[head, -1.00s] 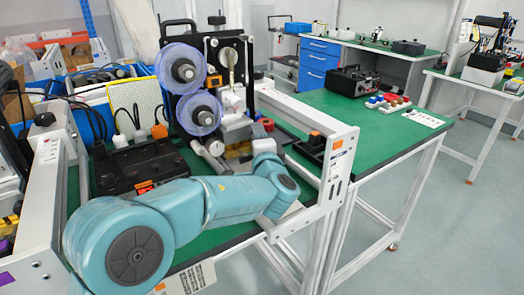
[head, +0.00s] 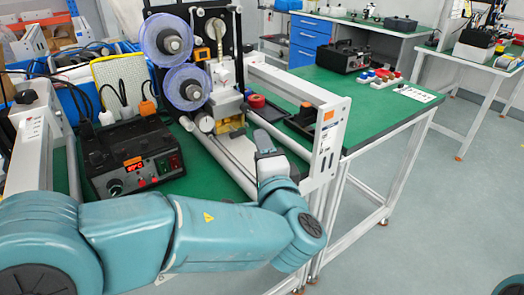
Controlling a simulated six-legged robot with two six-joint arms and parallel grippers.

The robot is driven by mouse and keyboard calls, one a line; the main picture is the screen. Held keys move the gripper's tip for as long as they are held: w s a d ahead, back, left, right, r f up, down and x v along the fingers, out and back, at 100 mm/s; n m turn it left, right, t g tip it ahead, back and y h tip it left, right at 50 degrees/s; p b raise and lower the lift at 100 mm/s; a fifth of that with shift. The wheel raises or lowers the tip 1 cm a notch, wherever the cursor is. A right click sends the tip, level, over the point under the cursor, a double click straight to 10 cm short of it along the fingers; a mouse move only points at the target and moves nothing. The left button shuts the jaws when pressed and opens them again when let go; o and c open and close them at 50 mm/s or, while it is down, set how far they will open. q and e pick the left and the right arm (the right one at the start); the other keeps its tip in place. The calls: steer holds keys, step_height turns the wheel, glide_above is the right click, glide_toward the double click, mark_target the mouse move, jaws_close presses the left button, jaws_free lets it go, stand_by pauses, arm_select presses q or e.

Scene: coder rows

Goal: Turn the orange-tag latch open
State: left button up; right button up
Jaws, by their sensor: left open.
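The coder machine with two clear purple reels (head: 186,87) stands at the back of the green bench. An orange block (head: 203,54), possibly the latch's tag, sits on its dark panel right of the upper reel. A pale lever-like part (head: 213,32) shows just above it; I cannot tell whether this is the latch or how it is turned. My left gripper (head: 264,140) is open, in front of and to the right of the machine, apart from the orange block. It points away from me, and its fingers are small and partly hidden. My right gripper is out of view.
A black control box (head: 130,160) with a lit display stands left of the machine. A white metal rail frame (head: 328,140) with an orange sticker borders the bench on the right. A red round part (head: 257,101) and black tray (head: 301,122) lie behind my gripper.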

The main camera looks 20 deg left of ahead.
mark_target(246, 109)
arm_select(q)
steer(key=shift+f+m+g, duration=0.25)
steer(key=shift+m+g, duration=0.05)
steer(key=shift+m, duration=0.7)
step_height(246, 109, up, 6)
steer(key=w+d+m+g+p, duration=0.1)
steer(key=w+m+g+p, duration=0.3)
steer(key=p, duration=1.3)
steer(key=shift+m+t, duration=0.4)
steer(key=shift+m, duration=0.2)
steer(key=p+x, duration=0.1)
steer(key=x, duration=0.4)
steer(key=p+x, duration=0.1)
steer(key=x, duration=0.4)
steer(key=s+f+p+x, duration=0.1)
steer(key=x, duration=0.3)
steer(key=shift+w+a, duration=0.35)
steer(key=shift+a, duration=0.3)
